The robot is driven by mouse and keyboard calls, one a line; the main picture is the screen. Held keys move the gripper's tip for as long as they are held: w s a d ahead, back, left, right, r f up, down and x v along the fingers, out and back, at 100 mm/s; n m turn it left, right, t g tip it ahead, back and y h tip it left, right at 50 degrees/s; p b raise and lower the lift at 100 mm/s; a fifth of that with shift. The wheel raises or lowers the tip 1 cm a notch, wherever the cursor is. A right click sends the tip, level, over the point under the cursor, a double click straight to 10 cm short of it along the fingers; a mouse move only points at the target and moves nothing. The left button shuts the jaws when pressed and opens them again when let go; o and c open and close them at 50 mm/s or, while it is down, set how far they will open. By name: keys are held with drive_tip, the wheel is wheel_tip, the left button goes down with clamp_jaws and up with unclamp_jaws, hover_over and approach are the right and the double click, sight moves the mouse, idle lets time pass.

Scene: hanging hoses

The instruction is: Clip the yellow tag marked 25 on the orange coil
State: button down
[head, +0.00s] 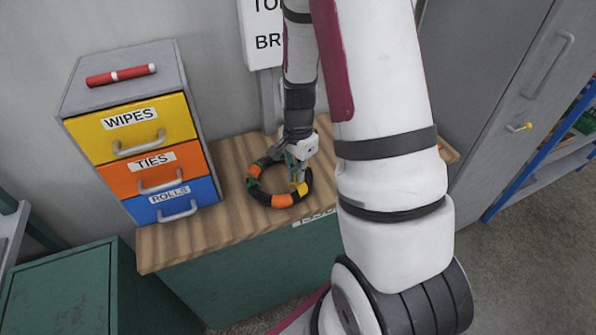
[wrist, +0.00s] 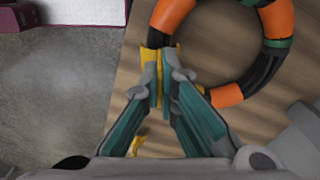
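The orange coil (head: 283,200) is a ring of black hose with orange sections and thin green bands, lying flat on the wooden bench top. In the wrist view the coil (wrist: 229,95) fills the upper right. My gripper (head: 297,168) is low over the coil's right side. In the wrist view my gripper's teal fingers (wrist: 163,88) are closed together on the yellow tag (wrist: 150,66). The tag's far end touches or overlaps a black stretch of the coil. I cannot tell whether it grips around the hose. The number on the tag is not readable.
A drawer unit (head: 130,135) labelled WIPES, TIES and ROLLS stands at the bench's left, with a red marker (head: 121,75) on top. The bench top (head: 190,232) is bare in front of the coil. Grey cabinet doors (head: 490,70) stand at the right.

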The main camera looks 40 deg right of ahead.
drive_tip(key=shift+f+b, duration=0.6)
drive_tip(key=shift+f, duration=0.9)
idle(0.5)
drive_tip(key=c, duration=1.7)
unclamp_jaws()
drive_tip(key=shift+r, duration=0.15)
wheel_tip(320, 180, up, 12)
drive_tip(key=s+a+r+n+t, duration=0.3)
drive_tip(key=a+r+n, duration=0.55)
drive_tip(key=r, duration=0.35)
drive_tip(key=s+a+r+n+t, duration=0.1)
drive_tip(key=s+a+r+n, duration=0.1)
drive_tip(key=s+n, duration=0.1)
drive_tip(key=s+a+r+n, duration=0.3)
drive_tip(key=s+a+r+n+t, duration=0.1)
drive_tip(key=s+a+r+n, duration=0.1)
drive_tip(key=s+r+n, duration=0.1)
drive_tip(key=shift+s+a+t, duration=0.25)
drive_tip(key=shift+s+t, duration=0.05)
drive_tip(key=shift+s, duration=0.1)
